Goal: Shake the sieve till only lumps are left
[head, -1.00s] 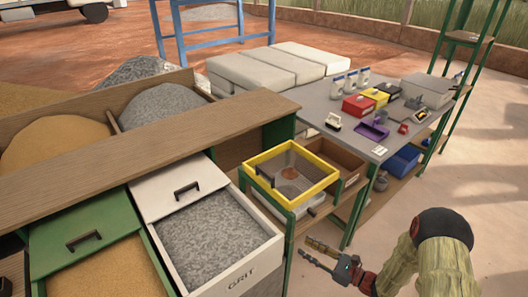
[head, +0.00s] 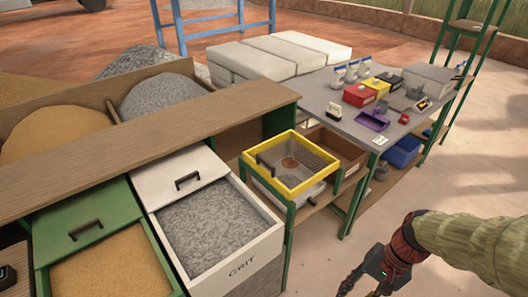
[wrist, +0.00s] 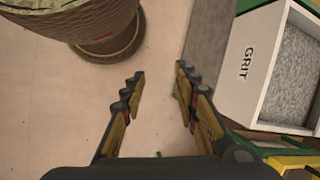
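The sieve (head: 314,182) is a square yellow frame with a dark handle and a grey mesh, resting on a green-legged stand in the head view. A brown round lump (head: 290,162) lies on the mesh; I cannot tell whether fine material is there too. A pale pan shows partly below the sieve. My gripper (wrist: 160,78) is open and empty in the wrist view, pointing at bare floor. In the head view my gripper (head: 362,284) is low at the bottom right, apart from the sieve. A yellow edge at the wrist view's lower right may be the sieve.
The white GRIT bin (head: 245,268) stands left of the sieve, beside a green bin of sand (head: 125,280). A grey table (head: 345,112) behind holds boxes, bottles and a purple scoop (head: 373,119). The floor (head: 480,195) at right is clear.

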